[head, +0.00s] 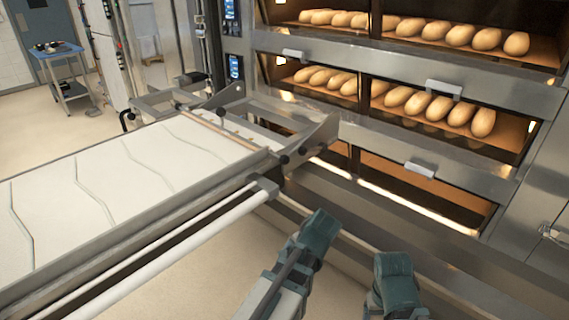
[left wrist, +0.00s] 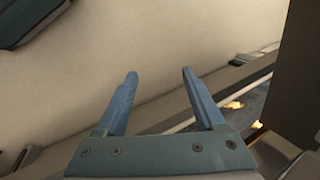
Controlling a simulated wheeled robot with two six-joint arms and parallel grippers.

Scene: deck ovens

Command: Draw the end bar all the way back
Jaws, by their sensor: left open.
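The loader (head: 60,270) is a long metal frame with a cream belt (head: 120,175) on it, at left in the head view. A thin brownish bar (head: 215,125), which looks like the end bar, lies across its oven end, between dark knobs. My left gripper (head: 320,232) is low and to the right of the loader's end, apart from it. In the left wrist view its two fingers (left wrist: 160,72) are spread with nothing between them. My right gripper (head: 394,270) is further right and lower; its fingers are hidden. No bar is clearly recognisable in the wrist view.
The deck oven (head: 400,60) fills the right, with loaves (head: 430,102) on two upper decks and a lower deck (head: 400,190) that looks empty. A blue-topped trolley (head: 58,50) stands far left. Bare floor (head: 200,275) lies beside the loader.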

